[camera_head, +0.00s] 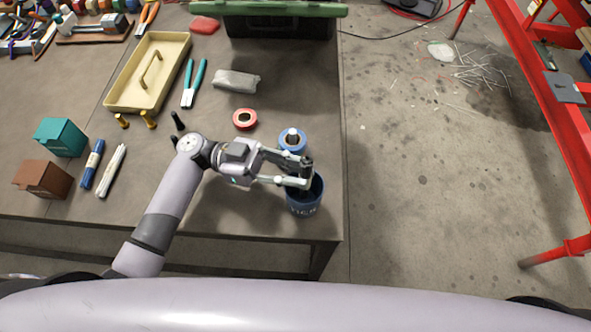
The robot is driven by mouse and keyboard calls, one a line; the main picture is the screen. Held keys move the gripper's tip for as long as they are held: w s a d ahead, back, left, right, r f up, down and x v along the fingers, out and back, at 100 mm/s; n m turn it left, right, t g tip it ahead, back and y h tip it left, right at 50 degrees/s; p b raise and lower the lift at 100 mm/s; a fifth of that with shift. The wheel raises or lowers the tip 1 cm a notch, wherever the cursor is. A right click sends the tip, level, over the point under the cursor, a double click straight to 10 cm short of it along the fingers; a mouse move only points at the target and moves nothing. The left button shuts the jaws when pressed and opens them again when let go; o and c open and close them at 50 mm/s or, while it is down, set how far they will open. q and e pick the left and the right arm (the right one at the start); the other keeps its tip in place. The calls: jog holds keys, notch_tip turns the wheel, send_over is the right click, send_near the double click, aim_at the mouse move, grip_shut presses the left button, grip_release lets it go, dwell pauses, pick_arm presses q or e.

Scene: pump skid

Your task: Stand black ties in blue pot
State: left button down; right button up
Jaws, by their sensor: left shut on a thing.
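The blue pot (304,208) stands near the front right corner of the table. My left gripper (304,173) is over the pot's mouth and shut on the black ties (307,162). The ties are a dark upright bundle; their top shows between the fingertips. Their lower end goes down into the dark pot opening, and I cannot tell whether it touches the bottom. My right gripper is not in view.
The table's right edge is close to the pot.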

pick_arm(q)
jog(key=shift+f, duration=0.3)
jog(key=c, duration=1.4)
grip_release()
jog(key=shift+r, duration=0.1)
notch_tip(320, 180, up, 10)
